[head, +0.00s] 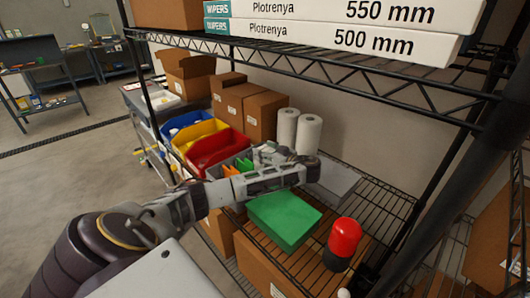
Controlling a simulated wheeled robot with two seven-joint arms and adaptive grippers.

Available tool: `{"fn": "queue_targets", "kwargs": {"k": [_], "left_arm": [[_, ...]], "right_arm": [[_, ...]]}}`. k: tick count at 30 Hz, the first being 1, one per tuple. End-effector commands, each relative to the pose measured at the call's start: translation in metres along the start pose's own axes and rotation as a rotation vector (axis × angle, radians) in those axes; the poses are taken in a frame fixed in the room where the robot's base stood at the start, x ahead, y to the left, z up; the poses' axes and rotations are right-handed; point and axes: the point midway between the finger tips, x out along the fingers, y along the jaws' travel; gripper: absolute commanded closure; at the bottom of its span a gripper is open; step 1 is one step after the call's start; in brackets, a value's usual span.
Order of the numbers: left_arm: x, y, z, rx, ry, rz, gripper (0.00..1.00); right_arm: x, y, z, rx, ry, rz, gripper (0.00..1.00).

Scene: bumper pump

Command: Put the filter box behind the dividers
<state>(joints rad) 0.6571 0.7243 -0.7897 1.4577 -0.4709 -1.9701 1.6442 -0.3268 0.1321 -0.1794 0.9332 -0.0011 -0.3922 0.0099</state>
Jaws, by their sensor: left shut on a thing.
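My left gripper (308,171) reaches in from the left over the wire shelf. Its fingers are shut at the near left side of a grey box (340,183), which they appear to hold; the contact is partly hidden by the fingers. I cannot tell for sure that this is the filter box. A green box (284,221) lies on the wire shelf (372,215), just in front of and below my left gripper. My right gripper is not in view.
A red and black canister (342,244) stands right of the green box. White paper rolls (308,134), brown cartons (264,115) and a red bin (215,150) stand behind my arm. An upper shelf (330,65) holding long white boxes (340,38) hangs overhead. Shelf to the right looks clear.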

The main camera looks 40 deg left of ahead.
Motion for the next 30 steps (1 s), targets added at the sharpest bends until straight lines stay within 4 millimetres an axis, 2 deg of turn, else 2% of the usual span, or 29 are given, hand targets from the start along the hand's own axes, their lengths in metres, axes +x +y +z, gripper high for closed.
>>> {"fn": "queue_targets", "kwargs": {"k": [7,8,12,13,27,30], "left_arm": [[0.0001,0.0002,0.0006,-0.002,0.0,0.0,0.97],[0.0,0.0,0.0017,0.0,-0.001,0.0,0.38],[0.0,0.0,0.0012,0.0,0.0,0.0,0.2],[0.0,0.0,0.0012,0.0,0.0,0.0,0.18],[-0.0001,0.0,-0.0011,0.0,0.0,0.0,0.18],[-0.0051,0.0003,0.0,0.001,-0.002,0.001,0.18]], "right_arm": [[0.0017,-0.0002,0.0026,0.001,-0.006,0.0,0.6],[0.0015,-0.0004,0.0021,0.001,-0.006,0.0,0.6],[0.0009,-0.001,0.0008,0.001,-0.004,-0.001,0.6],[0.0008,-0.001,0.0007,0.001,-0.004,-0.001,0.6],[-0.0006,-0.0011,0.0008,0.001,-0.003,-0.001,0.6],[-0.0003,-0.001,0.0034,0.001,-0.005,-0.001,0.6]]}}
